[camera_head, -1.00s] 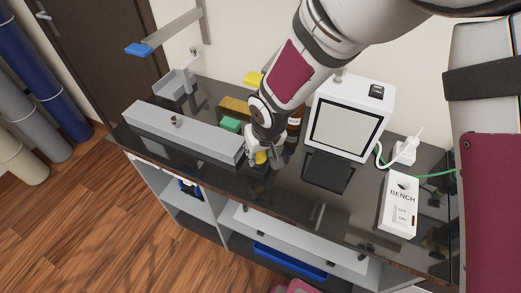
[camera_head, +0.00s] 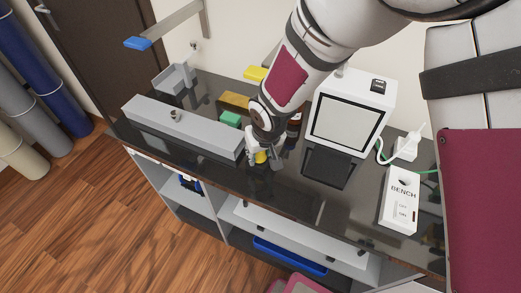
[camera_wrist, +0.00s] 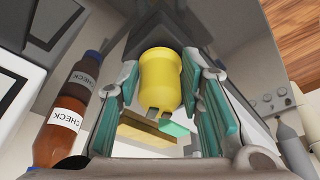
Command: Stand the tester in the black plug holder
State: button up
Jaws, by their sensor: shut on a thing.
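The yellow, rounded tester (camera_wrist: 160,80) is between the teal-padded fingers of my gripper (camera_wrist: 160,92) in the wrist view. The gripper is shut on it. In the head view a little of the tester (camera_head: 261,157) shows below my gripper (camera_head: 262,152), near the front edge of the dark bench top. A dark block, seemingly the black plug holder (camera_wrist: 170,28), lies just beyond the tester in the wrist view. In the head view it is mostly hidden by my gripper. I cannot tell whether the tester is seated in it or only close to it.
A long grey box (camera_head: 185,131) lies just left of my gripper. A white screened device (camera_head: 345,120) and a white BENCH box (camera_head: 399,202) stand to the right. Two brown CHECK bottles, one in front (camera_wrist: 62,128), stand close beside my gripper. Green (camera_head: 230,118) and yellow blocks lie behind.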

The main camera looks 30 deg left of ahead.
jog(key=shift+f, duration=0.15)
jog(key=o, duration=1.3)
jog(key=v, duration=1.2)
